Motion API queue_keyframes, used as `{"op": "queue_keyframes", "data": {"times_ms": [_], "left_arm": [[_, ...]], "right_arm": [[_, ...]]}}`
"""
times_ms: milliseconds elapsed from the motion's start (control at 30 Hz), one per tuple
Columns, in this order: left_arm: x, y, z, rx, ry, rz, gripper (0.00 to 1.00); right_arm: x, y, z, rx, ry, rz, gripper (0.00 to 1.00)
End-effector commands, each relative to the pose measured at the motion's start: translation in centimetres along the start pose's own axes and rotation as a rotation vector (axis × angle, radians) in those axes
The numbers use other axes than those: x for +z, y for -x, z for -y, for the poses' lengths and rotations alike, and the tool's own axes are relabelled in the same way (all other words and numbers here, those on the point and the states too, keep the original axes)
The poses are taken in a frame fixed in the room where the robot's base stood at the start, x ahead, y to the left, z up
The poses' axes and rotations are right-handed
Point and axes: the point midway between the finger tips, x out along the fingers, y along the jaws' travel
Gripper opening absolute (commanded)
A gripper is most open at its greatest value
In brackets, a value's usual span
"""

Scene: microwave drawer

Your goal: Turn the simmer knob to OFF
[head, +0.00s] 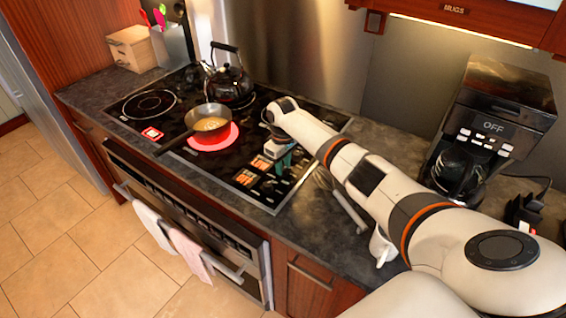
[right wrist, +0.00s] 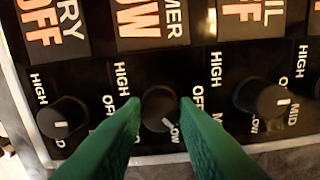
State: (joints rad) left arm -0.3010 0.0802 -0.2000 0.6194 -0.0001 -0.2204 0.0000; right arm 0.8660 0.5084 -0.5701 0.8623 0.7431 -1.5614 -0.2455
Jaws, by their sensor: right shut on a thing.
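The simmer knob (right wrist: 159,108) is a round black knob at the middle of the right wrist view. Its white pointer mark faces lower right, beside the word LOW. The display above it (right wrist: 150,18) ends in "MER" and reads LOW. My right gripper (right wrist: 162,102) has its two green fingers on either side of this knob, shut on it. In the head view, the right gripper (head: 284,162) is over the right part of the black cooktop (head: 225,172), and the knob is hidden there. My left gripper is not in view.
Neighbouring knobs stand close on the left (right wrist: 62,118) and right (right wrist: 262,98); displays above both read OFF. A pan (head: 208,118) sits on a glowing red burner left of my gripper. A kettle (head: 229,84) stands behind it. A coffee maker (head: 490,120) is at the right.

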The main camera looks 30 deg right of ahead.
Motion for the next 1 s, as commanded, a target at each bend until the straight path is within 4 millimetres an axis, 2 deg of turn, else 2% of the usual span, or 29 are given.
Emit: {"op": "queue_keyframes", "data": {"times_ms": [600, 1000], "left_arm": [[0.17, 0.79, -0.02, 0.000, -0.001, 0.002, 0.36], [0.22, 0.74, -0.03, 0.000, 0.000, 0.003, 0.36]], "right_arm": [[0.12, 0.17, 0.01, -0.002, 0.576, 0.004, 0.04], [0.15, 0.18, 0.01, -0.003, 0.831, 0.005, 0.04]]}}
